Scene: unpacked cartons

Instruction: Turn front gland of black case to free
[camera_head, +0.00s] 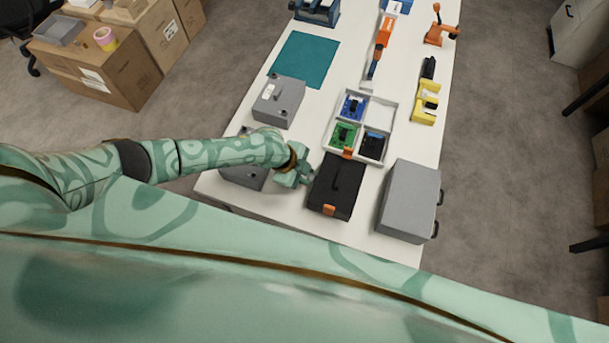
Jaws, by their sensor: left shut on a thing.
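The black case (336,186) lies closed on the white table, with a dark handle on its lid. One orange latch (328,210) shows at its near edge and another orange part at its far edge. My left gripper (307,179) comes in from the left and is at the case's left side, low by its wall. It is shut on a small part there, which fits a gland of the case. The fingers hide that part, so its turn position cannot be seen. My right gripper is not in view.
A grey case (408,200) stands close on the right. Another grey case (278,102) is behind my left arm, and a third grey box (242,176) is partly under it. A divided white tray (381,145) with circuit boards lies beyond the black case.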

